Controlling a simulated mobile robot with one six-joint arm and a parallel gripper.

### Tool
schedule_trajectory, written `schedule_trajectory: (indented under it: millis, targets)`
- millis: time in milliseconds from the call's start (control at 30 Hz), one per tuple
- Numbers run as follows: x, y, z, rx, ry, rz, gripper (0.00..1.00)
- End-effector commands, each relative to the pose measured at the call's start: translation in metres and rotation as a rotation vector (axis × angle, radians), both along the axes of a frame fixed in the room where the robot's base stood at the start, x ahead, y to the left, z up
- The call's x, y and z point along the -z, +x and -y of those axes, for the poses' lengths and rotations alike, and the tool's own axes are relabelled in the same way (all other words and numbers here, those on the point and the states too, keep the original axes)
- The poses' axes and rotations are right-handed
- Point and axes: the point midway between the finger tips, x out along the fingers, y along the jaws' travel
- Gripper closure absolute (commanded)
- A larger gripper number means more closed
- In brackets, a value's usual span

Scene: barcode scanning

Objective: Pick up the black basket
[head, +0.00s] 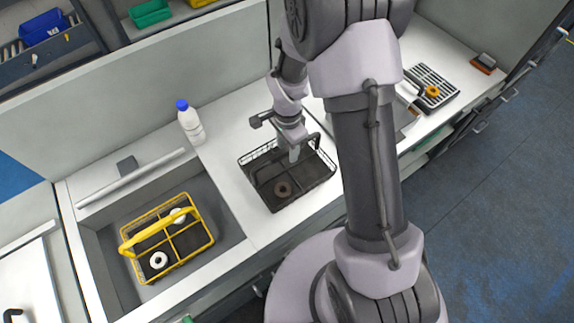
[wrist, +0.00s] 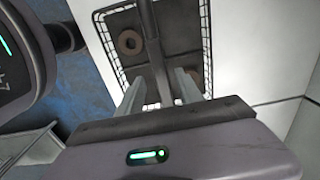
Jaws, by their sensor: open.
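The black basket (head: 314,174) stands on the white counter, a wire-sided basket with an arched handle. My gripper (head: 294,156) is over the basket, pointing down, with its fingers at handle height. In the wrist view the basket (wrist: 180,38) lies beyond the fingers. The dark handle (wrist: 151,32) runs between the two open fingers of my gripper (wrist: 160,88). I cannot tell whether either finger touches it. A brown ring (head: 283,188) lies in the basket, and a second ring shows partly behind the right finger in the wrist view.
A yellow basket (head: 205,243) with white rings sits in the sunken basin at left. A white bottle with a blue cap (head: 191,122) stands behind it. A black rack (head: 440,88) with an orange ring is at right. Bare counter lies left of the black basket.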

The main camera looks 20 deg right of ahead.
Motion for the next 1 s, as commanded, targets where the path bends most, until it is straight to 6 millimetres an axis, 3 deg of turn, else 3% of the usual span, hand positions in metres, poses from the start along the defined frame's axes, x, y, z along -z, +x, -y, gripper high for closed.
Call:
schedule_trajectory:
  millis: [133,267,1000]
  targets:
    - [0.032,0.002,-0.001,0.0,-0.001,-0.005,0.57]
    - [0.048,0.002,-0.001,0.0,0.0,-0.002,0.57]
    - [0.052,0.003,-0.001,0.0,0.0,-0.001,0.57]
